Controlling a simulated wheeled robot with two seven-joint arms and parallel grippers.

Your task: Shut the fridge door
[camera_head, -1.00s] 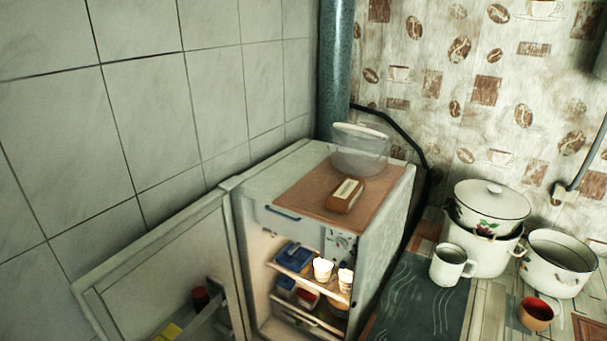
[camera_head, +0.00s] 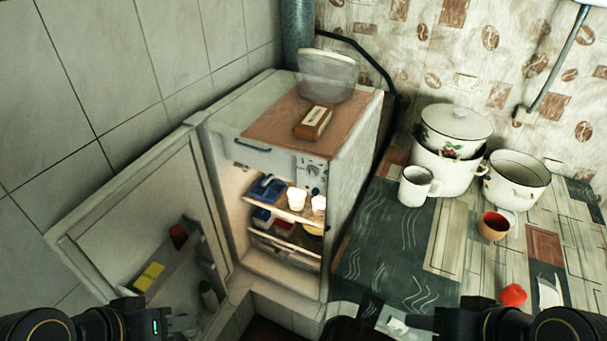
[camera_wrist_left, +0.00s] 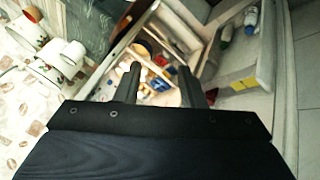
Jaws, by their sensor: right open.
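The small white fridge (camera_head: 345,150) stands in the corner with its door (camera_head: 110,215) swung wide open to the left. The lit shelves inside hold cups and packages. The door's inner shelf (camera_head: 165,262) holds a yellow box and a dark red jar. My left gripper (camera_head: 182,324) is low in the head view, near the door's lower part; whether it touches is unclear. In the left wrist view its two fingers (camera_wrist_left: 160,86) are apart and empty, with the fridge inside and the open door (camera_wrist_left: 245,90) beyond. My right gripper (camera_head: 398,323) is open at the bottom, over the counter's front.
A brown box (camera_head: 313,122) and a clear-lidded container (camera_head: 327,75) sit on the fridge. The counter at right bears a white pot (camera_head: 447,170), a wide pot (camera_head: 515,180), a mug (camera_head: 416,186) and a red-lined cup (camera_head: 494,226). The tiled wall is behind the door.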

